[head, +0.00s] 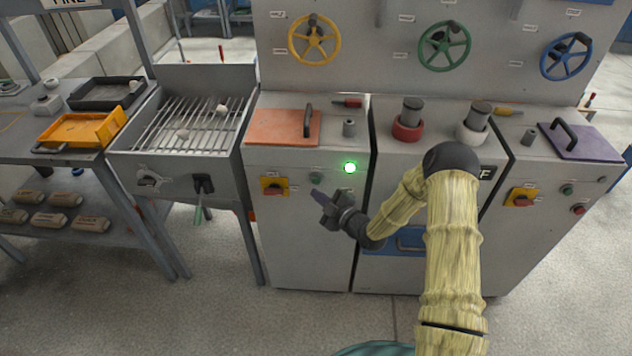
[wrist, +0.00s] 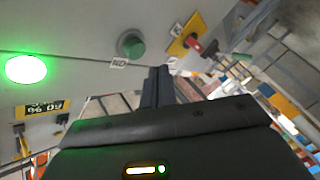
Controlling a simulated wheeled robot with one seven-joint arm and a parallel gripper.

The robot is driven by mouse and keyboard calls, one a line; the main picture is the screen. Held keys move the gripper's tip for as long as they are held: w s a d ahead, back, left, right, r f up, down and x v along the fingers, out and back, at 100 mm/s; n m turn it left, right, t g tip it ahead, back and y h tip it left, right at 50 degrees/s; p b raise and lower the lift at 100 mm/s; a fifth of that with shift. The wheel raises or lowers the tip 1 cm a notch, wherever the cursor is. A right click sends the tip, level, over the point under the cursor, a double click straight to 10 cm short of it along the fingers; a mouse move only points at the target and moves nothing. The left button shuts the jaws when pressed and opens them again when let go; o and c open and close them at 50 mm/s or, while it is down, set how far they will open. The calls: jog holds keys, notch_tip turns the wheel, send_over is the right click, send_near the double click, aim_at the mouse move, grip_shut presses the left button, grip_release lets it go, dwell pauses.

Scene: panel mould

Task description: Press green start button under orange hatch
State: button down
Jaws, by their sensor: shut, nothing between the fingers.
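The orange hatch (head: 283,127) lies closed on top of the left cabinet, with a dark handle at its right side. On the cabinet front below it, a small green button (head: 316,178) shows just above my fingertips. In the wrist view the green button (wrist: 131,44) is a dark green round knob in a grey collar, beside a small white label. My gripper (head: 318,195) is shut and empty in front of the panel. Its fingertips (wrist: 159,72) appear below and right of the button in the wrist view. I cannot tell how far they are from the panel.
A bright green lamp (head: 350,168) glows right of the button. A yellow plate with a red rotary switch (head: 273,187) is to the left. The right cabinet has a purple hatch (head: 577,140) and its own green button (head: 567,190). A grill bench (head: 185,150) stands left.

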jog(key=s, duration=0.3)
jog(key=shift+s, duration=0.2)
dwell(0.8)
jog(key=s+d+r+m+g+h+p, duration=0.3)
jog(key=s+d+r+m+g+h, duration=0.3)
jog(key=d+r+m+h, duration=0.5)
jog(key=s+d+r+m+g+p, duration=0.1)
jog(key=s+d+r+m+g, duration=0.1)
jog(key=s+r, duration=0.3)
jog(key=s+d+r+m+g+h+p, duration=0.1)
jog(key=s+d+r+m, duration=0.2)
jog(key=s, duration=1.1)
notch_tip(320, 180, up, 2)
jog(key=m, duration=0.2)
jog(key=shift+d+m+g, duration=0.25)
jog(key=shift+m+g, duration=0.05)
jog(key=shift+g, duration=0.1)
